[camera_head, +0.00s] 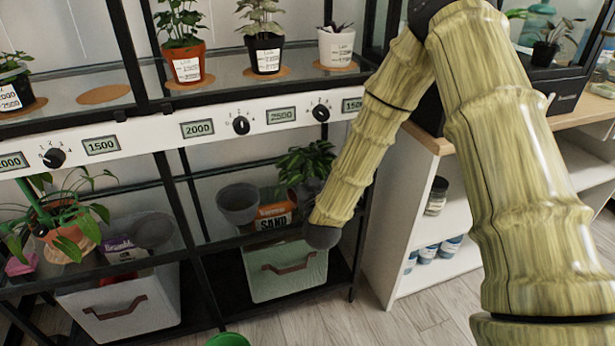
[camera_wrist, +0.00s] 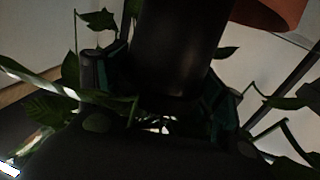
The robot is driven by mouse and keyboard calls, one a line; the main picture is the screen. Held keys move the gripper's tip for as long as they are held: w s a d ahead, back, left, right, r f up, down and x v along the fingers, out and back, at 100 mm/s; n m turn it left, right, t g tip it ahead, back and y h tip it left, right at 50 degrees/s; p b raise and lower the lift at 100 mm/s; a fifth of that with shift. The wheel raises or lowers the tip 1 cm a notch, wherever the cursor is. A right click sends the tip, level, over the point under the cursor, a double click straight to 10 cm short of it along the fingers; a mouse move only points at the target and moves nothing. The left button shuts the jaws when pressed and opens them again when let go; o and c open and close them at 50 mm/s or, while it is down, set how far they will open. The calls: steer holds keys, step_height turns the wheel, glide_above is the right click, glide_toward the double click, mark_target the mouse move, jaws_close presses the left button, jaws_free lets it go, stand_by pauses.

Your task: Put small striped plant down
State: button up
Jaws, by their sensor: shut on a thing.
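In the wrist view my gripper (camera_wrist: 160,88) is shut on a dark, smooth pot (camera_wrist: 178,45) between its two fingers. Green leaves surround the fingers, and a long leaf with a pale stripe (camera_wrist: 42,84) crosses at the left. The picture is too dark to tell which leaves belong to the held pot. A bare round cork coaster (camera_head: 103,94) lies on the upper glass shelf. I cannot tell what the held pot touches.
Below are a bushy plant (camera_head: 308,160), a grey pot (camera_head: 237,203), a sand bag (camera_head: 275,216), and white (camera_head: 120,312) and pale green (camera_head: 285,270) bins. Black posts frame the shelves.

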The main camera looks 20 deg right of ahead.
steer(key=shift+r, duration=0.1)
steer(key=shift+f, duration=0.35)
steer(key=o, duration=1.1)
steer(key=shift+s+r, duration=0.1)
steer(key=shift+r, duration=0.3)
steer(key=s+p, duration=0.1)
steer(key=s, duration=0.3)
steer(key=s+a+p, duration=0.1)
steer(key=s, duration=0.2)
steer(key=s+a+p, duration=0.1)
steer(key=s, duration=0.3)
steer(key=shift+s+f, duration=0.1)
steer(key=shift+s, duration=0.25)
